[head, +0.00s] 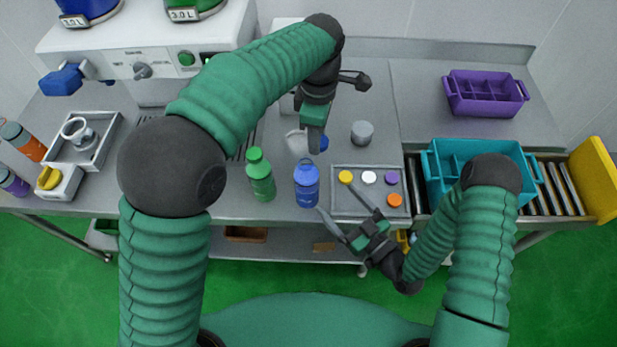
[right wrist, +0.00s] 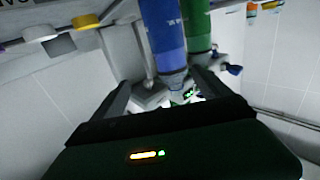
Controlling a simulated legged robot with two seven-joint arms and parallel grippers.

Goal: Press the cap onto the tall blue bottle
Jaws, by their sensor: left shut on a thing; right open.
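The tall blue bottle (head: 307,188) stands upright on the steel counter, right of a green bottle (head: 262,182). My left gripper (head: 317,140) is above and behind it, shut on a small blue cap (head: 321,144), which is mostly hidden by the fingers. The cap looks apart from the bottle's top. My right gripper (head: 336,197) is open and empty, low at the bottle's front right. In the right wrist view the blue bottle (right wrist: 163,35) appears inverted, its narrow end ahead of the spread fingers (right wrist: 160,95), with the green bottle (right wrist: 196,25) behind.
A grey tray (head: 345,208) right of the bottle holds yellow, white, purple and orange caps. A grey cylinder (head: 362,133) stands behind it. A teal crate (head: 432,170) sits on the rollers, a purple crate (head: 487,108) farther back. A dispensing machine (head: 150,55) is at back left.

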